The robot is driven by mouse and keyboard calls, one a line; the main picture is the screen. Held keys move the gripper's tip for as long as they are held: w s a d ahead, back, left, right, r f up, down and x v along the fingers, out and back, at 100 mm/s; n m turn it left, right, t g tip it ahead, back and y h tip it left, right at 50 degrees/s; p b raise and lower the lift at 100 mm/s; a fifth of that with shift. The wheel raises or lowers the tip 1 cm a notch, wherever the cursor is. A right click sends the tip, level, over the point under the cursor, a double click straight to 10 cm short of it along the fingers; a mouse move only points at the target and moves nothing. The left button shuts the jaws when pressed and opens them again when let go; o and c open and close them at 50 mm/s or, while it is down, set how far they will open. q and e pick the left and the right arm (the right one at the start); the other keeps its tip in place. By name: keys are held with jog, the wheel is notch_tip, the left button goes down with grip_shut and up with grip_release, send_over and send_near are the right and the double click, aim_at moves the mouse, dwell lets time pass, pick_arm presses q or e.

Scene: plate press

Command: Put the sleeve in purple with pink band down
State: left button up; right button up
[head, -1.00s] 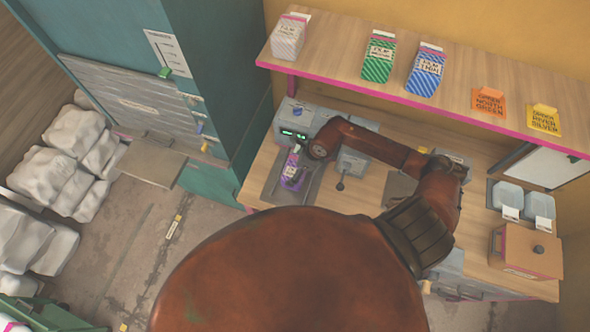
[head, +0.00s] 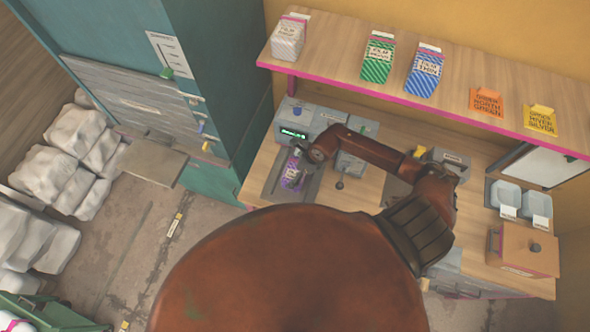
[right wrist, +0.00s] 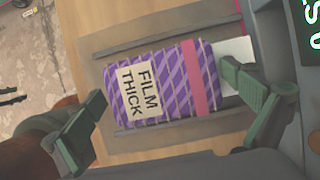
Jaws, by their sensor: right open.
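The purple sleeve with a pink band (head: 291,176) lies on a dark grey tray (head: 272,186) on the wooden bench, left of centre. In the right wrist view the sleeve (right wrist: 160,82) shows a label reading "FILM THICK", and a white piece sticks out past the pink band. My right gripper (head: 296,155) is over the sleeve. In the right wrist view its green fingers (right wrist: 165,112) are spread wide, one near each end of the sleeve, with nothing gripped between them. My left gripper is not in view.
A grey device with a lit green display (head: 293,133) stands just behind the tray. A wooden shelf (head: 340,60) above holds grey, green and blue sleeves and orange and yellow cards. Grey trays (head: 506,195) and a brown box (head: 527,253) stand at the right.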

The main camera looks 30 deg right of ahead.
jog(key=shift+r, duration=0.15)
jog(key=shift+s+d+r, duration=0.1)
jog(key=shift+d+r, duration=0.05)
jog(key=shift+r, duration=0.2)
jog(key=b+v, duration=0.2)
jog(key=v, duration=0.9)
jog(key=shift+s, duration=0.1)
